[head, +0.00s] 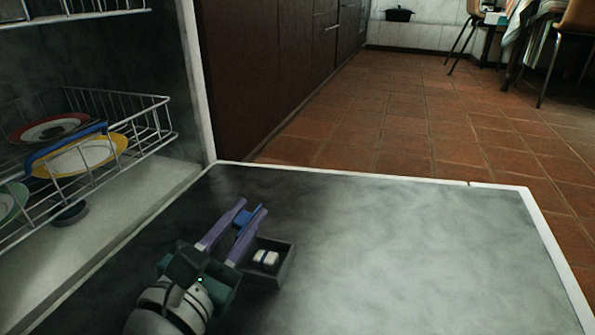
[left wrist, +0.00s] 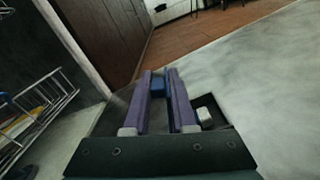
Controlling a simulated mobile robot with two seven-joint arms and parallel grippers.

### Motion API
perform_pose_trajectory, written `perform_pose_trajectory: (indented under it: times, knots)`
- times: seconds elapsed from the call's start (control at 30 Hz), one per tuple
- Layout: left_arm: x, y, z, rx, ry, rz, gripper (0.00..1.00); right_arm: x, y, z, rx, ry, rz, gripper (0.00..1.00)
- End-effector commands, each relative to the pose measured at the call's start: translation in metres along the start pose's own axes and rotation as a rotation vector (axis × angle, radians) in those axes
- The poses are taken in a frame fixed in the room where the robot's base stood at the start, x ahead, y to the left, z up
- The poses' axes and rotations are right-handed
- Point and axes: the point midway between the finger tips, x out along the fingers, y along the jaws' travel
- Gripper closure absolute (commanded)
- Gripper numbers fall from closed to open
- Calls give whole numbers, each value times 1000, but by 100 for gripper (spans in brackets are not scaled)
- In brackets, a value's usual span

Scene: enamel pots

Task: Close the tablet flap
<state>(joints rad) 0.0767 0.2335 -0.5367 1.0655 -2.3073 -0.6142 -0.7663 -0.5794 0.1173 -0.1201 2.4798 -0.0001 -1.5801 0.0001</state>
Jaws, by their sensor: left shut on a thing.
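The open dishwasher door carries a small dark tablet compartment (head: 287,264). A white tablet with a dark blue band (head: 265,258) lies in it, and it also shows in the left wrist view (left wrist: 206,115). My left gripper (head: 250,208) reaches over the compartment's left side, its two purple fingers pointing away from me. The fingers are shut on a blue piece (head: 244,219), also between them in the left wrist view (left wrist: 158,87). I cannot tell whether this piece is the whole flap or a part of it. The compartment stands open above the tablet. My right gripper is not in view.
The dishwasher door (head: 400,250) lies flat and is clear to the right. A wire rack (head: 150,115) with plates, including a yellow-rimmed one (head: 82,156), stands inside at the left. Dark cabinets (head: 265,70) and tiled floor (head: 400,120) lie beyond.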

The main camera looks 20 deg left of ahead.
Motion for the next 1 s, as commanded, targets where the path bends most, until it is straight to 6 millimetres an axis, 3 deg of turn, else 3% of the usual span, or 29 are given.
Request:
perform_pose_trajectory:
  times: [0.53,1.0]
  knots:
    - [0,-22,0,382,2,1,100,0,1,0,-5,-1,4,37]
    - [0,-28,-1,493,-1,3,100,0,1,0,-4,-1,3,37]
